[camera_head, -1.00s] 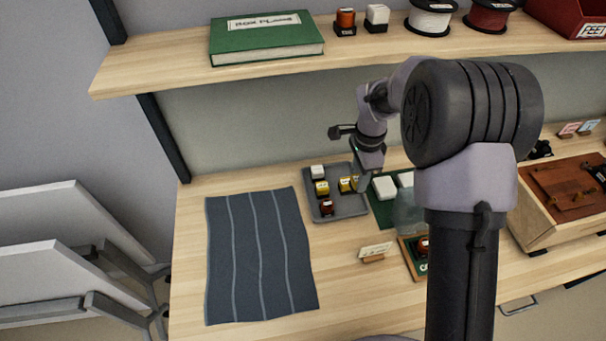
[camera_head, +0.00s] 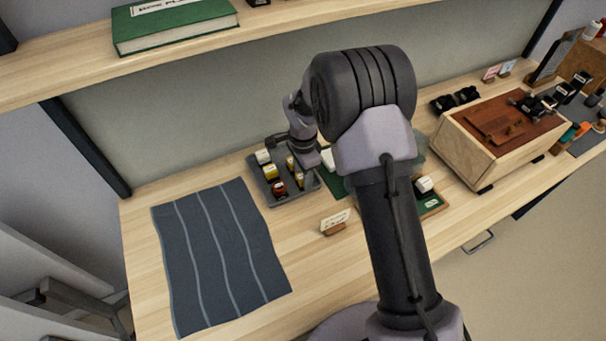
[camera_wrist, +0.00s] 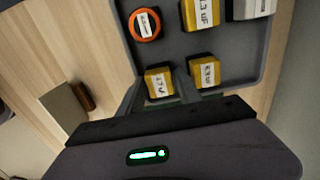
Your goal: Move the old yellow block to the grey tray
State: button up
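The grey tray (camera_head: 300,195) lies on the workbench beside a striped dark mat. Three yellow blocks sit in it: one at the middle-left (camera_head: 270,172), two nearer its right side (camera_head: 290,163) (camera_head: 300,180). In the wrist view, two labelled yellow blocks (camera_wrist: 159,83) (camera_wrist: 204,71) sit just beyond my gripper (camera_wrist: 183,93), and a third (camera_wrist: 202,14) is farther off. A white block (camera_head: 262,157) and an orange-topped block (camera_head: 280,187) share the tray. My gripper is low at the tray's right side. Its fingertips are dark and hard to separate from the tray. I cannot tell which block is old.
The striped mat (camera_head: 220,255) lies left of the tray. A small sign (camera_head: 335,222) stands in front. A green mat (camera_head: 335,185) and a small tray with a white block (camera_head: 424,184) lie right, partly behind my arm. A wooden box (camera_head: 500,150) stands farther right; a shelf overhangs behind.

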jog(key=shift+o, duration=0.7)
jog(key=shift+r, duration=0.1)
notch_tip(320, 180, up, 12)
jog(key=p, duration=0.4)
jog(key=shift+r, duration=0.15)
